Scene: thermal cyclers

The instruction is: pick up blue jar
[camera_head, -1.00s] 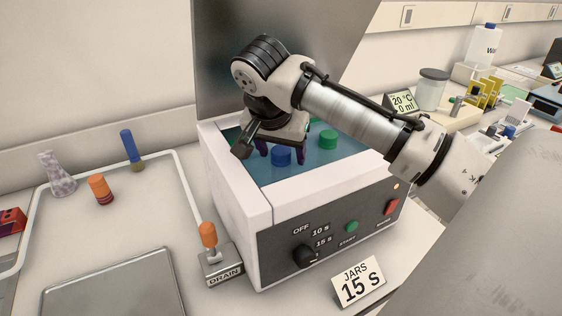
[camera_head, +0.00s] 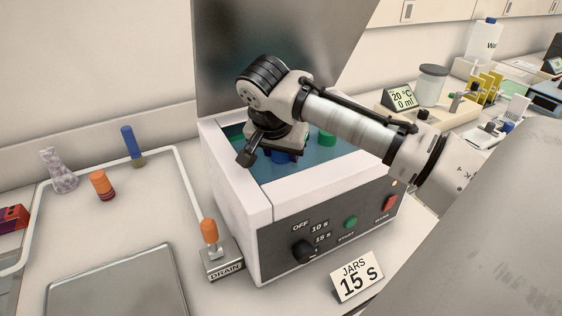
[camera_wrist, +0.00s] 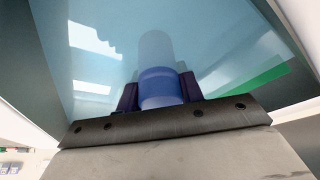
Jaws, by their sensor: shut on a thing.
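The blue jar is in the water of the white bath machine (camera_head: 235,185), whose lid stands open. In the wrist view the jar (camera_wrist: 160,86) is between the two dark fingers of my gripper (camera_wrist: 161,94), which is shut on it. In the head view only a bit of the blue jar (camera_head: 280,157) shows below my gripper (camera_head: 272,158); the wrist hides most of it. The jar's lower part is hard to make out in the water.
The raised lid (camera_head: 270,50) is behind my arm.

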